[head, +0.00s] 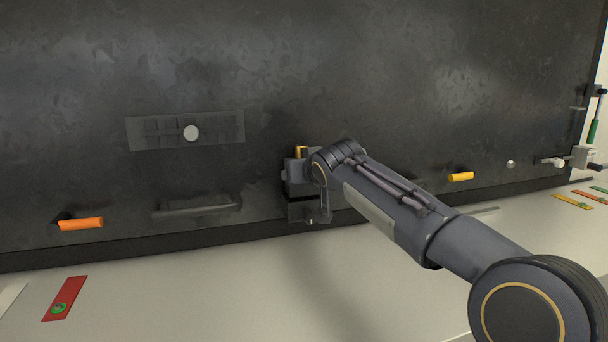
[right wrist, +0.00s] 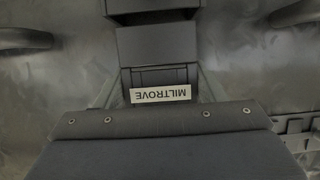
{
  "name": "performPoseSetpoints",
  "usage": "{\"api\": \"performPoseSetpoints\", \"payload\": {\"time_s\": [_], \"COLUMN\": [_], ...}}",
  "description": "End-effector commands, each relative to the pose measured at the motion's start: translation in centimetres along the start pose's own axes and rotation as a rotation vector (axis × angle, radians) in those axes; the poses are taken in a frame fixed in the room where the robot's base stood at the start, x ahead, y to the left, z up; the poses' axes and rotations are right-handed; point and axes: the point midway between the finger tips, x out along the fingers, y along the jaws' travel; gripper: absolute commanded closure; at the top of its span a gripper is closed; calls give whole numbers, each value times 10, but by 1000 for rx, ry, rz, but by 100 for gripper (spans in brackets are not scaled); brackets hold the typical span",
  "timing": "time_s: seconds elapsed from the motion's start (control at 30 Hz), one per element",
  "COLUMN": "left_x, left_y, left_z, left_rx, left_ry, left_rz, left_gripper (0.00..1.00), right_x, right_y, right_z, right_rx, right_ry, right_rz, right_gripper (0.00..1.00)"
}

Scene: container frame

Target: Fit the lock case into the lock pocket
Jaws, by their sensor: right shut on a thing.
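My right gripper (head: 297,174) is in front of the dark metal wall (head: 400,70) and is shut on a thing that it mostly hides. I take this to be the lock case; its outline cannot be made out. A small brass-coloured piece (head: 301,151) shows just above the gripper. A dark box-like fitting (head: 297,210) is on the wall directly below, possibly the lock pocket. The right wrist view shows dark grey blocks (right wrist: 158,46) in line with a white MILTROVE label (right wrist: 160,94). Whether case and pocket touch is hidden. My left gripper is out of view.
An orange handle (head: 80,224) and a yellow handle (head: 460,176) stick out from the wall. A red tag (head: 64,298) lies on the pale floor.

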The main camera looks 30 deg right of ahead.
Motion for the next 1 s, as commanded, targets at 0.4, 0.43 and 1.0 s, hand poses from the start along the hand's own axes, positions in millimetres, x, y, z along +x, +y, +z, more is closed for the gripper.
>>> {"api": "performPoseSetpoints", "payload": {"time_s": [0.4, 0.43, 1.0], "left_x": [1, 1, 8], "left_y": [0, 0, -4], "left_z": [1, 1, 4], "left_rx": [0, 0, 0], "left_ry": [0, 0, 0], "left_rz": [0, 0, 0], "left_gripper": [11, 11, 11], "right_x": [-1, -1, 2], "right_y": [0, 0, 0], "right_z": [-2, -2, 6], "right_rx": [1, 1, 1], "right_ry": [5, 5, 5], "right_rz": [-1, -1, -1], "right_gripper": [73, 73, 73]}}
